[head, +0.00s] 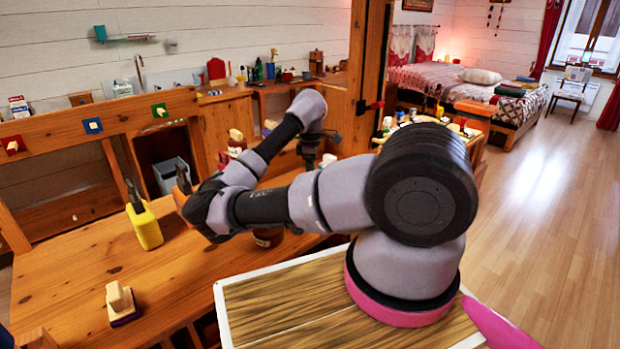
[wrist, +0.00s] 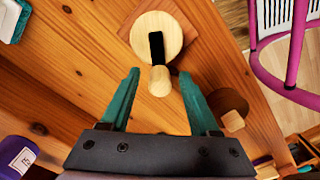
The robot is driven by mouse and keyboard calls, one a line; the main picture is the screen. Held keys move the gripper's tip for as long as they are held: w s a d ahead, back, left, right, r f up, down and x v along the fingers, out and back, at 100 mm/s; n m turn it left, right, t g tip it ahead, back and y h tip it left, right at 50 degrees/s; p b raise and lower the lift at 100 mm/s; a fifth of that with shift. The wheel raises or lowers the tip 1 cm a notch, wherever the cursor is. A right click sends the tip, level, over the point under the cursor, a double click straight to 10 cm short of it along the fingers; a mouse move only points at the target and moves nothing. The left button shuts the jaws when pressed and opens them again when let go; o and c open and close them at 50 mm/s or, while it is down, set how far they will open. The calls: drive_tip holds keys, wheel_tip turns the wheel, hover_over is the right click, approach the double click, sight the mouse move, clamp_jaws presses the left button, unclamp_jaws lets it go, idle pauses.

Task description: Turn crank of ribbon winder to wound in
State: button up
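The ribbon winder shows in the wrist view as a pale round wooden disc (wrist: 146,28) on a brown square base (wrist: 186,22). A black crank arm (wrist: 156,46) runs from the disc toward my gripper and ends in a pale wooden knob (wrist: 160,84). My gripper (wrist: 160,74) is open, with one teal finger on each side of the knob. Gaps show between the knob and both fingers. In the head view my arm reaches over the wooden table, and I cannot make out the winder or the fingers clearly there.
In the wrist view, a brown round piece with a wooden block (wrist: 233,121) lies right of the right finger. A purple labelled jar (wrist: 18,155) is at lower left, a pink chair (wrist: 297,45) at upper right.

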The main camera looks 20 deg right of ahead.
drive_tip(key=shift+r, duration=0.15)
wheel_tip(320, 180, up, 10)
drive_tip(key=shift+r, duration=0.25)
idle(0.3)
drive_tip(key=shift+s, duration=0.1)
